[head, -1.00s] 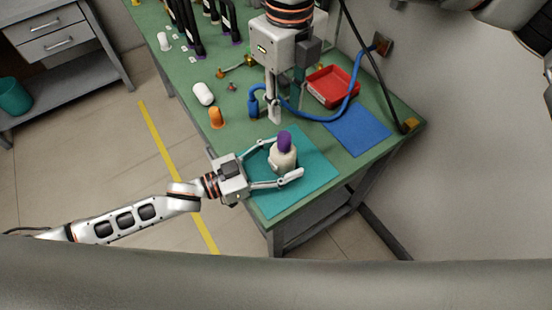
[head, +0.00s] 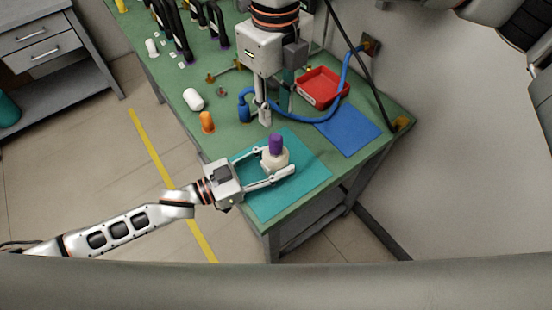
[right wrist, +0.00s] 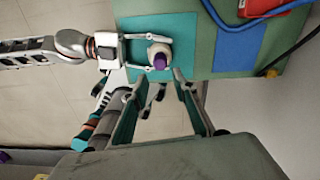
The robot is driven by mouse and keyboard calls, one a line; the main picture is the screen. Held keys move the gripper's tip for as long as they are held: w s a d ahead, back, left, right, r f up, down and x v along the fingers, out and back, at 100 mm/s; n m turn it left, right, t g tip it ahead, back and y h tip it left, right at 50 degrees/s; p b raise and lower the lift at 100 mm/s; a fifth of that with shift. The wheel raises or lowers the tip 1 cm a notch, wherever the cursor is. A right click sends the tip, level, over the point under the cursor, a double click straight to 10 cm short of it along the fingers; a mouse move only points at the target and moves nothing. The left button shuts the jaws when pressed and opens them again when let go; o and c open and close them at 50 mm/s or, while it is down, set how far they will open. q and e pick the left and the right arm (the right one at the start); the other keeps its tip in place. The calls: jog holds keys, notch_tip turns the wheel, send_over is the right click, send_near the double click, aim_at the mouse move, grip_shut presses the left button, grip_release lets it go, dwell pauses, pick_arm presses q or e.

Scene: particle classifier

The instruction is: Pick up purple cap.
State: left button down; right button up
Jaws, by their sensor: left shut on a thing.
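The purple cap (head: 276,144) sits on top of a cream-white bottle (head: 281,157), which stands upright on the teal mat (head: 310,170). My left gripper (head: 273,166) is shut on the bottle's body, below the cap. The right wrist view shows the purple cap (right wrist: 160,61) on the bottle, with the left gripper's fingers on either side. My right gripper (head: 276,108) hangs above the table behind the bottle, apart from the cap. Its fingers (right wrist: 158,82) are spread and empty in the right wrist view.
An orange cap (head: 207,122) and a white rounded piece (head: 193,99) lie left of my right gripper. A blue hose (head: 300,118) curves behind it, near a red tray (head: 322,86) and a blue mat (head: 350,132). Dark upright holders stand at the far left.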

aim_at(276, 138)
jog(key=o, duration=0.4)
jog(key=shift+o, duration=0.2)
jog(key=s+d+r+n+t+y, duration=0.1)
jog(key=s+n+t, duration=0.1)
jog(key=n, duration=1.4)
jog(key=s+d+n+t+y, duration=0.1)
jog(key=s+n+t, duration=0.1)
jog(key=n, duration=1.3)
jog(key=x, duration=1.1)
jog(key=shift+f, duration=0.2)
jog(key=c, duration=1.1)
